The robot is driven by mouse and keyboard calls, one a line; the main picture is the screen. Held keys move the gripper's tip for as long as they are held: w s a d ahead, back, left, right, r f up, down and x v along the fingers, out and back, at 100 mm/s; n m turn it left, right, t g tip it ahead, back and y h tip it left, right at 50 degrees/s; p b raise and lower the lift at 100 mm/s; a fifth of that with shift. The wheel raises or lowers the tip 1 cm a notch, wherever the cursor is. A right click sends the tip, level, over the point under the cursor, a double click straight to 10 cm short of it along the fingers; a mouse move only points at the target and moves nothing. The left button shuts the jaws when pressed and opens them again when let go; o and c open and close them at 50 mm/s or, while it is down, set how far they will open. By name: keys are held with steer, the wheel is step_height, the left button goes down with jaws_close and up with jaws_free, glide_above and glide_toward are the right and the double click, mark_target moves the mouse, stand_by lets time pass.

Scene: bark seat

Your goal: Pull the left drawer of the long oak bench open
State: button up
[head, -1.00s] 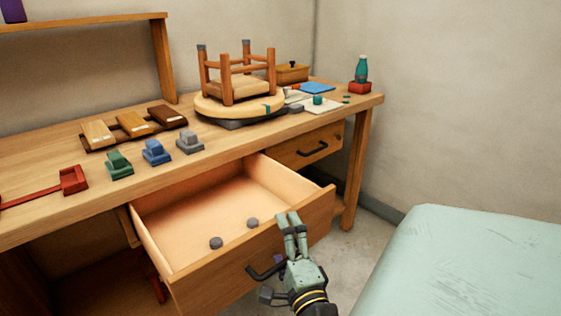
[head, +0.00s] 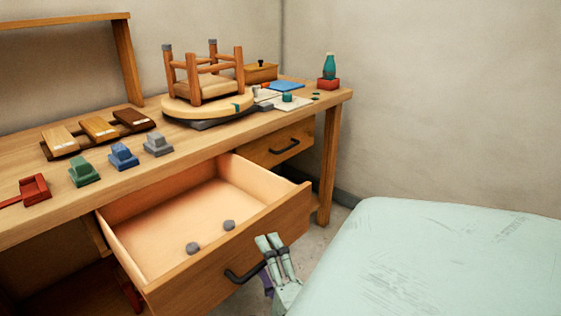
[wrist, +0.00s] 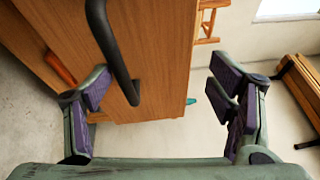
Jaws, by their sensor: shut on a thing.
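The long oak bench (head: 190,147) stands along the wall. Its left drawer (head: 165,226) is pulled well out, and its pale inside holds two small grey pieces (head: 193,248) (head: 229,225). The drawer's black bar handle (head: 238,278) is on its front; it also shows in the wrist view (wrist: 113,45). My gripper (head: 268,240) is at the right end of this handle. In the wrist view my fingers (wrist: 160,92) stand apart on either side of the bar, which lies nearer the left finger. The exact contact is hard to see.
The right drawer (head: 282,146) is closed. A pale green padded surface (head: 440,260) fills the lower right, close beside my gripper. On the bench are a small upturned stool (head: 213,85), coloured blocks (head: 123,156) and a teal bottle (head: 329,66). Bare floor shows narrowly between bench and padding.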

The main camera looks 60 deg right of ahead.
steer(key=shift+s+a+r+h, duration=0.2)
steer(key=shift+s+r, duration=0.15)
steer(key=shift+r, duration=0.15)
steer(key=shift+s+a+r+h, duration=0.15)
steer(key=shift+s+r, duration=0.15)
steer(key=shift+r, duration=0.2)
steer(key=shift+c, duration=0.3)
steer(key=shift+s+a+r, duration=0.1)
steer(key=shift+s+a, duration=0.2)
steer(key=shift+s, duration=0.05)
steer(key=c, duration=0.5)
steer(key=s+a+p, duration=0.1)
steer(key=s+a+f, duration=0.1)
steer(key=s+a+f+p, duration=0.1)
steer(key=shift+s+p, duration=0.35)
steer(key=shift+s, duration=0.05)
steer(key=shift+f, duration=0.1)
steer(key=shift+w+a, duration=0.1)
